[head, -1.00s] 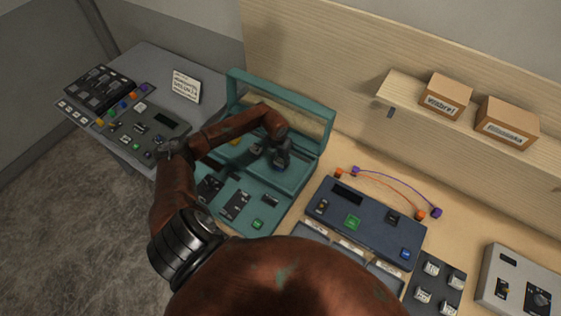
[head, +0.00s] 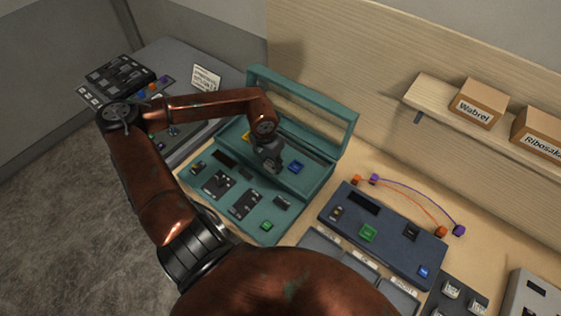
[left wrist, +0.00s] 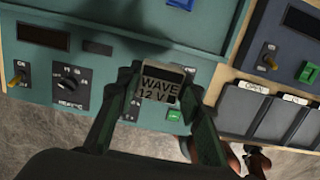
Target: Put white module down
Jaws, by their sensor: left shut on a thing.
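My left gripper (head: 272,166) hangs over the middle of the teal console (head: 335,112), near its raised back section. In the left wrist view its two fingers (left wrist: 160,98) are shut on the white module (left wrist: 157,86), a small pale block with dark lettering that reads "WAVE 12 V". The module is in front of the teal panel (left wrist: 40,80) in that view; I cannot tell whether it touches it. In the head view the module is hidden by the gripper. My right gripper is not in view.
A green button (head: 266,225) and a blue button (head: 296,167) are on the teal console. Right of it lie a dark blue console (head: 385,225) with looped cables and grey lidded bins (head: 358,268). A shelf (head: 425,92) with boxes (head: 478,103) is at the back.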

